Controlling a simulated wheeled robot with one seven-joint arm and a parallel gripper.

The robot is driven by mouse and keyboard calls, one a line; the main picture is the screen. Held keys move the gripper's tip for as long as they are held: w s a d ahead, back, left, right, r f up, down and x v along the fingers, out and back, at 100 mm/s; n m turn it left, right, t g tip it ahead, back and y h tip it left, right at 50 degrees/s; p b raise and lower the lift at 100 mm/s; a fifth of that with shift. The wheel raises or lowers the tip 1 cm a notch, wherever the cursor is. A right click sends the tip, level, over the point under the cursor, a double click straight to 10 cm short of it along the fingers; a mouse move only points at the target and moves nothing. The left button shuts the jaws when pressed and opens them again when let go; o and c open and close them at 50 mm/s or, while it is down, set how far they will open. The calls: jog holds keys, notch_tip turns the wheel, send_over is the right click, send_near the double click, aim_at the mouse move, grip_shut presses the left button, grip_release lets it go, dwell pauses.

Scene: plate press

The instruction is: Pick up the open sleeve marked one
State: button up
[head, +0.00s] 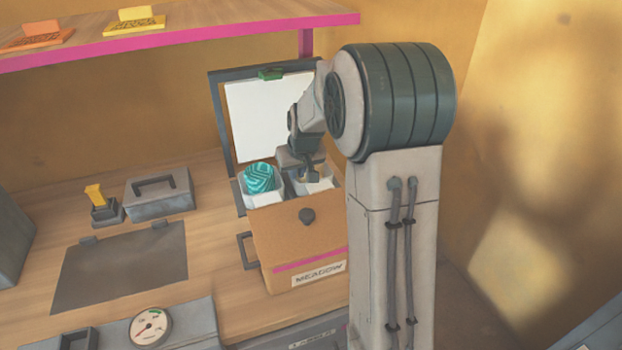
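I cannot make out a sleeve marked one in the head view. My gripper (310,176) points down into the right compartment of an orange-brown box (300,250) labelled MEADOW. Its fingertips are small and partly hidden, so I cannot tell whether they are open or hold anything. Pale material (322,186) shows in that compartment beside the fingers. The left compartment holds a teal patterned rounded object (260,178) in a white lining. My arm hides the box's right side.
A white sheet (265,115) under a green clip stands behind the box. A dark flat plate (120,265), a grey handled block (160,190), a yellow-handled stamp-like tool (99,200) and a dial gauge (150,327) lie left. A pink-edged shelf (215,30) hangs above.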

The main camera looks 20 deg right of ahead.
jog(key=shift+p+x, duration=0.35)
jog(key=shift+x, duration=2.2)
jog(key=shift+w+a, duration=0.1)
jog(key=shift+w, duration=0.1)
jog(key=shift+c, duration=0.3)
grip_shut()
jog(key=shift+r, duration=0.15)
